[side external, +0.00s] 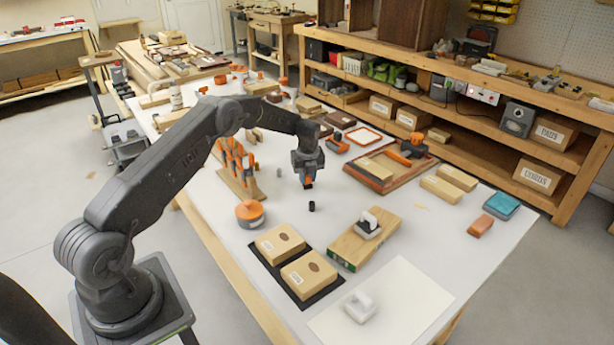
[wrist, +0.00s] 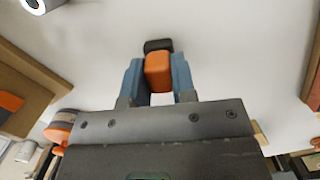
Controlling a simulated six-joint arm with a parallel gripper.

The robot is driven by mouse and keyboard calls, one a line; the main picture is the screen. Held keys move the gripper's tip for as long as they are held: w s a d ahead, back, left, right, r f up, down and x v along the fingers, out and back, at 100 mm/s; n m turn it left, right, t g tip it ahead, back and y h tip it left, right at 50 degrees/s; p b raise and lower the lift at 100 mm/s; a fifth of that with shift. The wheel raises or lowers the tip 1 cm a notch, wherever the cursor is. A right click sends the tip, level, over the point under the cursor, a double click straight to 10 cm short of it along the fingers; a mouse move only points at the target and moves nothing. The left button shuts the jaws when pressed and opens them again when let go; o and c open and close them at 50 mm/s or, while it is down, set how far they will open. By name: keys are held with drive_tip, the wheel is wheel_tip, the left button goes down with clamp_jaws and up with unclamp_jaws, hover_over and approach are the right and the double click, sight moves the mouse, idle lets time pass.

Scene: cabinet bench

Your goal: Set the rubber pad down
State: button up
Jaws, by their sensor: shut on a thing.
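I take this block to be the rubber pad. In the side view it is tiny, a dark and orange spot (side external: 308,183) under the fingers. It appears to hang clear of the table. A short black cylinder (side external: 311,206) stands on the table just below the gripper.
An orange-topped round tub (side external: 250,213) stands left of the gripper. Two cardboard boxes (side external: 280,243) lie on a black mat (side external: 322,295) in front. A wooden block (side external: 346,250) carries a grey-and-white item. A wooden tray (side external: 378,185) with tools lies behind right. Bare white table surrounds the cylinder.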

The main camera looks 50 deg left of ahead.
sight(308, 177)
drive_tip(key=o, duration=0.9)
drive_tip(key=shift+f, duration=0.1)
drive_tip(key=s+d+r+n, duration=0.2)
drive_tip(key=d+r, duration=0.1)
drive_tip(key=r, duration=0.5)
drive_tip(key=s+d+r+n+t, duration=0.1)
drive_tip(key=s+d+r+n, duration=0.15)
drive_tip(key=r, duration=0.55)
drive_tip(key=s+d+r+n, duration=0.1)
drive_tip(key=d+r, duration=0.3)
drive_tip(key=r, duration=0.4)
drive_tip(key=s+d+r+n+t, duration=0.1)
drive_tip(key=s+d+r+n, duration=0.45)
drive_tip(key=s, duration=0.45)
drive_tip(key=s+d+r+n+t, duration=0.2)
drive_tip(key=s+d+r+n, duration=0.25)
drive_tip(key=s+d, duration=0.35)
drive_tip(key=s+d+f+n, duration=0.1)
drive_tip(key=s+f+n, duration=0.1)
drive_tip(key=s, duration=0.4)
drive_tip(key=s+d+f+n+t+h, duration=0.1)
drive_tip(key=s+d+f+n, duration=0.1)
drive_tip(key=s+n, duration=0.3)
drive_tip(key=shift+s, duration=1.1)
